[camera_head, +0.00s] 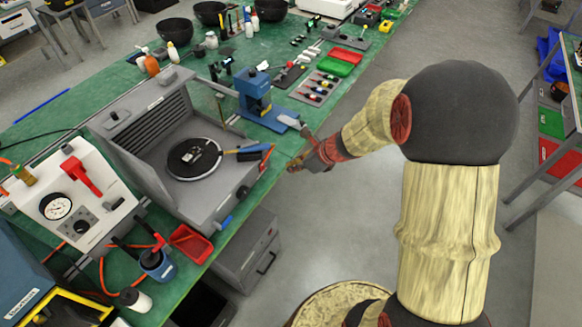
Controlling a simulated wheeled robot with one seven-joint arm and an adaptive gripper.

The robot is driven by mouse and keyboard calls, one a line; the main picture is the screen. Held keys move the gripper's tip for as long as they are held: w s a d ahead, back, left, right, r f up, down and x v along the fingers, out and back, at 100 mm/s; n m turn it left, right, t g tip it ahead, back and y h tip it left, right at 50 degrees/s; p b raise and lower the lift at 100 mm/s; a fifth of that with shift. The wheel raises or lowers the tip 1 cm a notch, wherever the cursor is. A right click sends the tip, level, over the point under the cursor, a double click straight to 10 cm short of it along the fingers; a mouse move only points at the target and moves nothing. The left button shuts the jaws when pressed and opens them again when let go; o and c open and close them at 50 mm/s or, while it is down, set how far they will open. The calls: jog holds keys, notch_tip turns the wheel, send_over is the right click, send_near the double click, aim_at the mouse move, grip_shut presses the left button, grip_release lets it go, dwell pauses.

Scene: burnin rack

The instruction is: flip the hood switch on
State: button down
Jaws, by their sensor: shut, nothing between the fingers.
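The grey hood box (180,213) stands on the green bench at left, with its slatted back panel and a round black plate (192,159) inside. I cannot tell which small part is the hood switch. My gripper (291,167) is shut and empty, to the right of the box near the bench's front edge, apart from the box. Its fingertips are small and partly hard to make out.
A blue press (254,92) stands behind the box's right side. A blue-handled tool (249,152) lies across the box's right rim. A white gauge unit (70,200) is at left and a red tray (191,244) in front.

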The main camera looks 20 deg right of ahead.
aim_at(262, 167)
jog(key=shift+f, duration=0.1)
jog(key=shift+s+d+f, duration=0.2)
jog(key=shift+d+f, duration=0.05)
jog(key=shift+f, duration=0.2)
jog(key=shift+f, duration=0.1)
jog(key=shift+w+a+r+b+x, duration=0.3)
jog(key=shift+b+x, duration=0.35)
jog(key=shift+x, duration=1.45)
jog(key=shift+w+a+r+b+x, duration=0.25)
jog(key=shift+b+x, duration=0.35)
jog(key=shift+x, duration=1.55)
jog(key=shift+w+a+r+b+x, duration=0.3)
jog(key=shift+b+x, duration=0.35)
jog(key=shift+x, duration=1.45)
